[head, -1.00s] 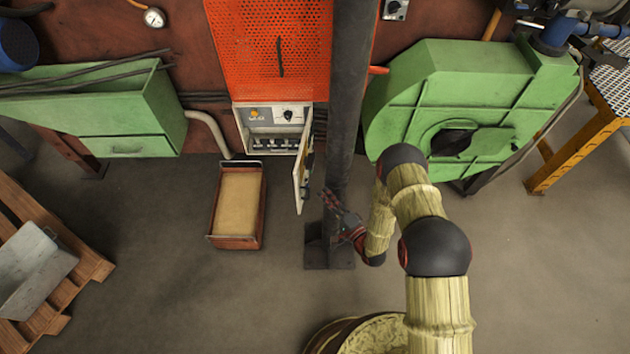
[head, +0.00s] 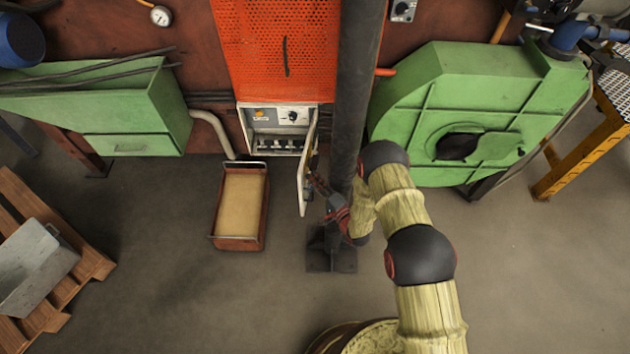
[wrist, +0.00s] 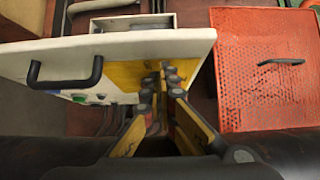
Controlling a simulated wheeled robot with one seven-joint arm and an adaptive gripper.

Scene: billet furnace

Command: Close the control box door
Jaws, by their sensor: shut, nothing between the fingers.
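The control box (head: 277,131) is a pale grey box under the orange mesh panel, with switches and breakers visible inside. Its door (head: 303,183) stands open, swung outward at the box's right side and seen nearly edge-on. In the wrist view the door (wrist: 190,42) shows as a pale panel with a black handle (wrist: 65,70). My gripper (head: 312,180) is just right of the door, close to its inner or outer face; whether it touches cannot be told. In the wrist view my gripper (wrist: 160,80) has its fingertips together, with nothing between them, close under the door.
A tray of sand-coloured material (head: 240,205) lies on the floor left of the door. A green blower housing (head: 470,100) stands at the right.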

